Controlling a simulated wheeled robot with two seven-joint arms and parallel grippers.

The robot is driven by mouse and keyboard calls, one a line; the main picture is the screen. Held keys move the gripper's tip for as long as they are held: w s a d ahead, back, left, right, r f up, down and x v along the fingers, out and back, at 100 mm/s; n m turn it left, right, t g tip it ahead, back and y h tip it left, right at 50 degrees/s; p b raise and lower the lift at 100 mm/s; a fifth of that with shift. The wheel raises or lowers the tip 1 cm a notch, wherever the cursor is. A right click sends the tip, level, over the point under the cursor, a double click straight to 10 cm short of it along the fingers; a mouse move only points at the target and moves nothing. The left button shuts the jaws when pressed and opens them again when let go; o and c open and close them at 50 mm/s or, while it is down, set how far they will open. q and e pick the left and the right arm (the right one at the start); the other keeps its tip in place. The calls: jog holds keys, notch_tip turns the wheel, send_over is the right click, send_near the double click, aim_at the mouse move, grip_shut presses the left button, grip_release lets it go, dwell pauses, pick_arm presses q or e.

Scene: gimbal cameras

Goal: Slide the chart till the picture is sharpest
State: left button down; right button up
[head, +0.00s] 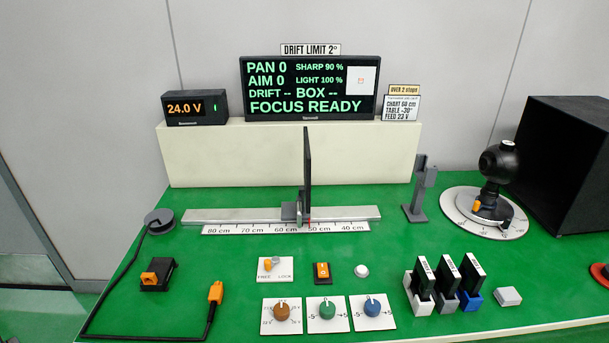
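The chart (307,165) is a thin dark upright panel seen nearly edge-on. It stands on a grey carriage (290,212) on the metal rail (240,214). A small red mark at its foot sits between the 60 and 50 labels of the centimetre scale (268,229), nearer 50. The monitor (310,88) reads SHARP 90 %, LIGHT 100 %, PAN 0, AIM 0 and FOCUS READY, with a small picture at its right. Neither of my grippers is in view, and nothing touches the chart.
A card (401,108) seems to read CHART 60 cm. A FREE/LOCK lever (269,265), an orange switch (322,271) and three knobs (327,310) lie in front of the rail. A round camera (497,160) stands right on a dial. A cable (120,275) runs left.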

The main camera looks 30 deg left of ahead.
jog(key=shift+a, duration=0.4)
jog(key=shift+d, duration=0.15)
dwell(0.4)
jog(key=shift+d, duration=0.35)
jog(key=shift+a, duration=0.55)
